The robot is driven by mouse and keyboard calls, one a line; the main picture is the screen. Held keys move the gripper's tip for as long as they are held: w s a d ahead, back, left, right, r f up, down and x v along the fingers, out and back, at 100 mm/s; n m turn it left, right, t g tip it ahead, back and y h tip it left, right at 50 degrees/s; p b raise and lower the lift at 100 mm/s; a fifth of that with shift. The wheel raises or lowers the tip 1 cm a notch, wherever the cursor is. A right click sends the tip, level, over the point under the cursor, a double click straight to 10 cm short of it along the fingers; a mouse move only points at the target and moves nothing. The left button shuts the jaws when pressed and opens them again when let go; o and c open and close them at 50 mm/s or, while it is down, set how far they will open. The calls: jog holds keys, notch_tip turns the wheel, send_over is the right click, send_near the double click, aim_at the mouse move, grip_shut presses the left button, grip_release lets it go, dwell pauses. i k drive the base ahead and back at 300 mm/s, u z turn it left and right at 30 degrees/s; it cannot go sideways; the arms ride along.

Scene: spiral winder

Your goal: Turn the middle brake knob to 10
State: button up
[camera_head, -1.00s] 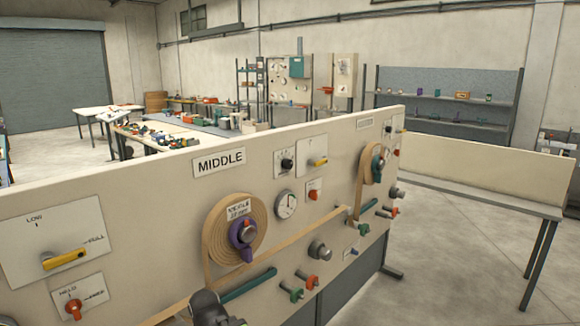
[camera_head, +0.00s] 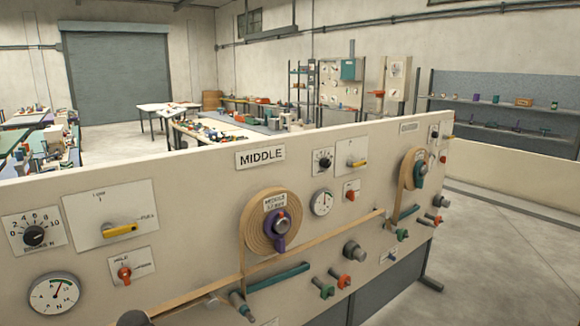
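A black knob (camera_head: 34,234) sits on a white plate at the left end of the panel, with a scale from 0 to 10 and small text that seems to read BRAKE. Its pointer is too small to read. A second black knob (camera_head: 323,161) on a similar scale plate is right of the MIDDLE sign (camera_head: 260,157); its numbers are unreadable. The tape reel (camera_head: 258,222) with a purple and grey hub is below that sign. My gripper is not recognisable in view.
Posts and knobs, such as a grey one (camera_head: 354,251), stick out of the panel. A dark rounded shape (camera_head: 133,318) at the bottom edge is unclear. Floor (camera_head: 500,260) at the right is clear.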

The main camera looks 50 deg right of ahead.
aim_at(324, 162)
jog(key=u, duration=0.65)
jog(key=k, duration=1.4)
jog(key=z, duration=0.8)
jog(key=i, duration=0.75)
